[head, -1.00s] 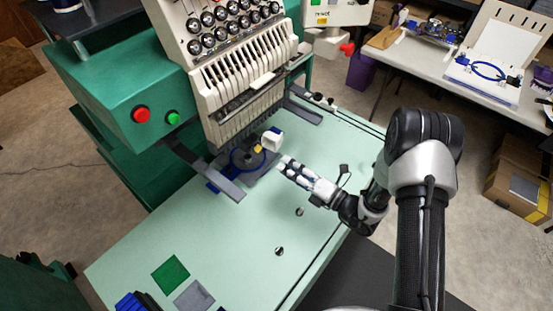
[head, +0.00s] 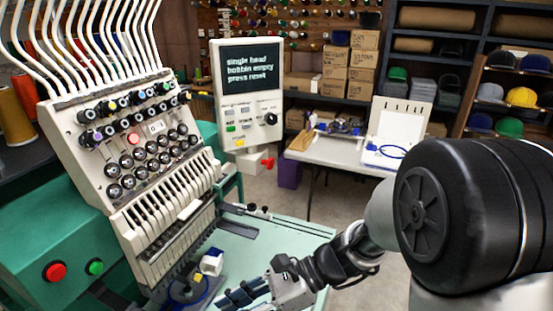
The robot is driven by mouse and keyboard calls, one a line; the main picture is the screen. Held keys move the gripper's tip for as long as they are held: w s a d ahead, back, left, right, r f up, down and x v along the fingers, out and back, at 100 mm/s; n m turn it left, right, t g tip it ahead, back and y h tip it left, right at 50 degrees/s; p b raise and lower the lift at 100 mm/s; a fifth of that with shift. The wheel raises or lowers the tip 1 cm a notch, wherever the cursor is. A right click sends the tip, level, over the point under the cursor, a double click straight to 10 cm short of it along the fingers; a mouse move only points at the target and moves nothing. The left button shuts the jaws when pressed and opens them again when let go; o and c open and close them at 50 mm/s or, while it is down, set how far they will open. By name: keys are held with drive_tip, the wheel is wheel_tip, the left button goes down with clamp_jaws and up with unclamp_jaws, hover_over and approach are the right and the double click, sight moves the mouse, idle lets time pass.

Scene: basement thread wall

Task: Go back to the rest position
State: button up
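My gripper (head: 243,292) is at the bottom of the head view, low over the pale green table (head: 262,247) of the embroidery machine. Its dark fingers point left, toward the blue hoop (head: 188,288) under the needle heads. A small white and yellow part (head: 211,262) stands by the hoop, apart from the gripper. I see nothing held, but the finger gap is too small to judge. My arm comes in from the right and hides part of the room.
The embroidery machine head (head: 150,170) stands at left, with a red button (head: 55,271) and a green button (head: 95,267). Its control panel (head: 247,95) reads "single head bobbin empty press reset". A white side table (head: 345,153) and shelves with boxes (head: 350,65) stand behind.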

drive_tip(key=s+d+r+n+t+h, duration=0.2)
drive_tip(key=s+d+n+h, duration=0.1)
drive_tip(key=d, duration=0.4)
drive_tip(key=s+d+r+n+t+h, duration=0.2)
drive_tip(key=s+d+n+t+h, duration=0.1)
drive_tip(key=d+n+h, duration=0.2)
drive_tip(key=s+d+r+n+t+h, duration=0.3)
drive_tip(key=d+n+h, duration=0.1)
drive_tip(key=d+n, duration=0.4)
drive_tip(key=shift+s+d+n+h, duration=0.3)
drive_tip(key=shift+d+h, duration=0.1)
drive_tip(key=shift+d, duration=0.65)
